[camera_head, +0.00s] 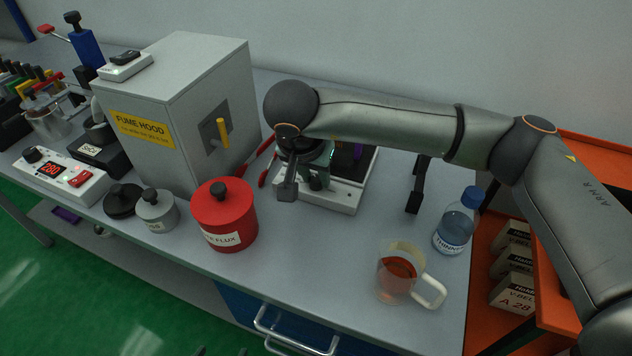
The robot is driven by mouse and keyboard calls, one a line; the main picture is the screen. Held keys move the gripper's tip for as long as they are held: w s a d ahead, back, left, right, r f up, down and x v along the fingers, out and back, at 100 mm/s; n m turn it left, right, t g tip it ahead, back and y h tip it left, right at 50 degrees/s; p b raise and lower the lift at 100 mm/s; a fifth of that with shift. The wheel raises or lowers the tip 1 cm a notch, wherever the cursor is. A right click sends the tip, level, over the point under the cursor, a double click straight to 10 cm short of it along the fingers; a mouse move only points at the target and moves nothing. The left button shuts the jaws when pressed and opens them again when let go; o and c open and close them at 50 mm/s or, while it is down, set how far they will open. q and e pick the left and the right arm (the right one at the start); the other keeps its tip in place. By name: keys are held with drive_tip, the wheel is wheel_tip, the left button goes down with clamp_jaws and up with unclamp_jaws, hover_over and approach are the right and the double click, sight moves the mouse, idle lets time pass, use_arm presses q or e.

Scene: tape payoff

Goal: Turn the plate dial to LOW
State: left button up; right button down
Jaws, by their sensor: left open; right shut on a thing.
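A white instrument with a dark top (345,198) stands mid-bench behind the red pot, partly hidden by my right arm. A small dark knob (317,183) shows on its front, and I cannot read its marks. My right gripper (302,183) is pointed down at this knob and shut on it, with the contact partly hidden. A second white unit (85,188) at the left has a black knob (32,155), a red switch and a lit red display that seems to read 280. My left gripper (221,352) shows only as dark tips at the bottom edge, apart and empty.
A red flux pot (225,225), a grey lidded pot (156,213) and a grey fume hood (190,90) stand left of the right gripper. A glass mug of amber liquid (395,280) and a thinner bottle (456,225) stand at right. Bare bench lies at front centre.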

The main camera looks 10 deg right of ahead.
drive_tip(key=m, duration=0.2)
drive_tip(key=m+g+h+b, duration=0.1)
drive_tip(key=m, duration=0.1)
drive_tip(key=shift+w+a+m, duration=0.15)
drive_tip(key=shift+m, duration=0.25)
drive_tip(key=shift+w+r+m+g+h, duration=0.1)
drive_tip(key=shift+m+g+h, duration=0.25)
drive_tip(key=shift+m, duration=0.75)
drive_tip(key=shift+m+g+h, duration=0.15)
drive_tip(key=shift+m+g, duration=0.4)
drive_tip(key=shift+m, duration=0.55)
drive_tip(key=c, duration=0.9)
unclamp_jaws()
drive_tip(key=v, duration=1.2)
drive_tip(key=shift+r+p, duration=0.2)
drive_tip(key=shift+p, duration=0.25)
drive_tip(key=shift+a, duration=0.1)
